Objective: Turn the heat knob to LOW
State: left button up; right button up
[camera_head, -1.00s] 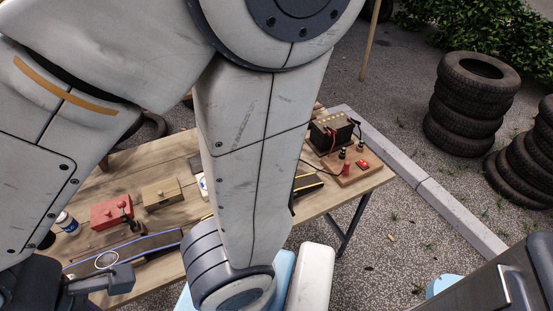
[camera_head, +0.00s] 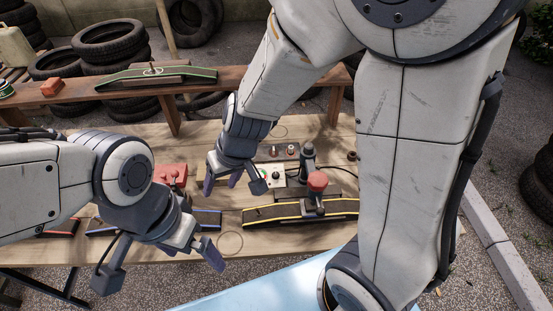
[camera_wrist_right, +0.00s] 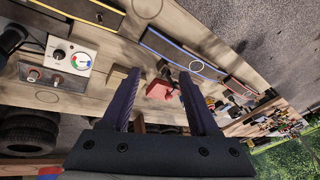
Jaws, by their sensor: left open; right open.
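A small white panel (camera_wrist_right: 70,55) with a black knob (camera_wrist_right: 58,54) and a coloured round dial (camera_wrist_right: 80,62) shows at the left of the right wrist view. I take this to be the heat control; its marks are too small to read. In the head view the panel (camera_head: 279,176) is partly hidden by my right gripper (camera_head: 233,186), which is open and empty just left of it. The right wrist view shows its fingers apart. My left gripper (camera_head: 160,265) is open and empty over the table's front edge.
A red box (camera_head: 170,174) sits on the wooden table (camera_head: 185,135) between the grippers. A raised wooden shelf (camera_head: 70,110) runs behind. Tyres (camera_head: 110,40) stand farther back.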

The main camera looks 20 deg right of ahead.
jog(key=w+d+f+m+t+h, duration=0.1)
jog(key=w+d+f+m+h, duration=0.1)
jog(key=w+d+f+m, duration=0.4)
jog(key=h, duration=0.3)
send_near(275, 173)
jog(key=b+x, duration=0.7)
jog(key=x, duration=0.1)
jog(key=shift+d+f, duration=0.2)
jog(key=shift+f, duration=0.1)
grip_shut()
